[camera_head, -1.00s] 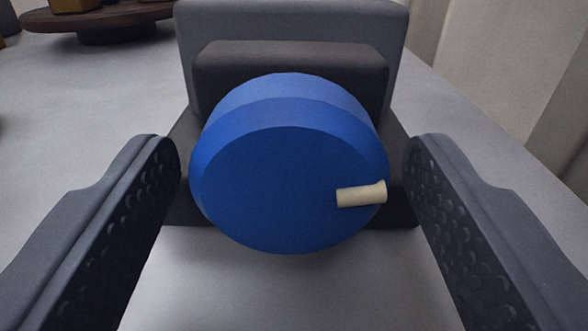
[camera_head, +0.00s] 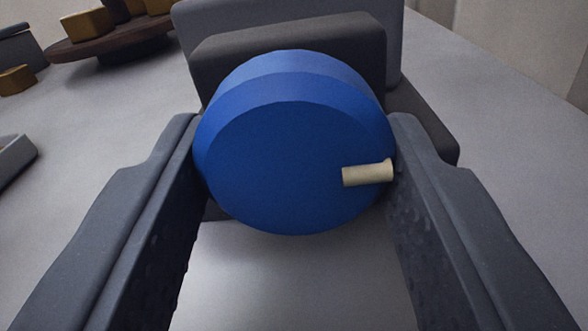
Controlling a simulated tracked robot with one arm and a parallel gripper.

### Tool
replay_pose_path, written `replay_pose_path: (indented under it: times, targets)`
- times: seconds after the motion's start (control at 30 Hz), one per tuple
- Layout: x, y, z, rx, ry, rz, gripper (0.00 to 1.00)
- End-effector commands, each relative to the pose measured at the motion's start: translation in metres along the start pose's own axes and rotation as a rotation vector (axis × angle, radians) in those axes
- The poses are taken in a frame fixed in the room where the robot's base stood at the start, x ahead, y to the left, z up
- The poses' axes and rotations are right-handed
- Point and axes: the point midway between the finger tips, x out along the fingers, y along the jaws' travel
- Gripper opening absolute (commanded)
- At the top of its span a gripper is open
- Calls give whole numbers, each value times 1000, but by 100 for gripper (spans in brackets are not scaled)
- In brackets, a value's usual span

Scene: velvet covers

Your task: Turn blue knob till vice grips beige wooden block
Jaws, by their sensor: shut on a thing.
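The blue knob (camera_head: 285,165) is a large round disc facing me in the middle of the view. A short beige peg (camera_head: 368,173) sticks out of its face at the right side. My gripper (camera_head: 295,160) is shut on the knob, one finger on its left edge and one on its right. Behind the knob stands the vice, with a dark block-like part (camera_head: 240,48) and a taller grey plate (camera_head: 392,45) behind it. The beige wooden block is not in view; the knob and vice parts hide what lies behind them.
A dark round wooden stand (camera_head: 75,48) with several yellowish-brown blocks is at the back left. A small brown block (camera_head: 16,80) and a grey tray edge (camera_head: 14,165) are at the left. The grey table right of the vice is clear.

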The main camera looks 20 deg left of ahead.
Motion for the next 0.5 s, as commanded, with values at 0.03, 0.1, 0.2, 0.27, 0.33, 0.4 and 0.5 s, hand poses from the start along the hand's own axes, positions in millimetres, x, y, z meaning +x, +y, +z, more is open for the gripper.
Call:
replay_pose_path:
  times: [0.03, 0.1, 0.2, 0.27, 0.33, 0.4, 0.5]
  targets:
    - [0, 2, -3, 39, 0, 2, 20]
    - [0, 1, -3, 102, 0, 1, 20]
    - [0, 0, -4, 196, 1, 1, 20]
    - [0, 1, -5, 254, 2, 2, 20]
    - [0, 0, -5, 321, 2, 2, 20]
    - [0, 0, -4, 388, 1, 2, 20]
    - [0, 1, -3, 484, 0, 4, 20]
